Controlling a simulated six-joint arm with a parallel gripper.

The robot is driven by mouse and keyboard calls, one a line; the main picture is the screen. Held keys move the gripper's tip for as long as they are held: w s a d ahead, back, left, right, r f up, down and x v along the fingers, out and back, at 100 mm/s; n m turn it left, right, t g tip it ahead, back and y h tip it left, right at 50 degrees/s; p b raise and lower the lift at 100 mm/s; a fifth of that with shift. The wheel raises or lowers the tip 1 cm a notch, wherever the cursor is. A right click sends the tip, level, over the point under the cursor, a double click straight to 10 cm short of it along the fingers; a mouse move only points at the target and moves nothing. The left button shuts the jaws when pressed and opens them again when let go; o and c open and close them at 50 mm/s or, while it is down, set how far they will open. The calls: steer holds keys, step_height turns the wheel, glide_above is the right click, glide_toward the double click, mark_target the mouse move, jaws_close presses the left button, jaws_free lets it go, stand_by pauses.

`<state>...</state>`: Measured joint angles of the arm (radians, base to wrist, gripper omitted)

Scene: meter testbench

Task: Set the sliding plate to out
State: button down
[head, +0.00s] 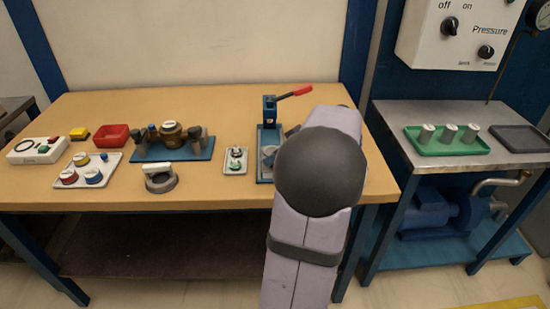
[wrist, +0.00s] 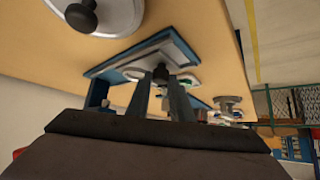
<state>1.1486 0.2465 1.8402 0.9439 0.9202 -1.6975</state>
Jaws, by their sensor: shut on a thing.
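My gripper (wrist: 168,82) reaches up from the bottom of the wrist view, its fingers close together at a small dark part on a blue-edged plate (wrist: 184,46). It is shut on that part, which looks like the grip of the sliding plate; the fingers hide most of it. In the head view the blue fixture (head: 269,112) with a red-tipped lever (head: 296,92) stands near the table's right end. My arm covers its right side and my gripper there. I cannot tell the sliding plate's position.
Left of the fixture is a small tray (head: 236,171) with green-ringed parts. A ring-shaped device (head: 160,185), a blue-based assembly (head: 198,152) and a red bin (head: 115,136) lie further left. A round white piece with a black knob (wrist: 84,17) is close by in the wrist view.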

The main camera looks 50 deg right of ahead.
steer(key=shift+s+a+f, duration=0.1)
steer(key=c, duration=1.8)
jaws_free()
steer(key=shift+o, duration=1.2)
steer(key=shift+s+a, duration=0.1)
steer(key=shift+s, duration=0.05)
steer(key=v, duration=0.7)
steer(key=shift+r, duration=0.25)
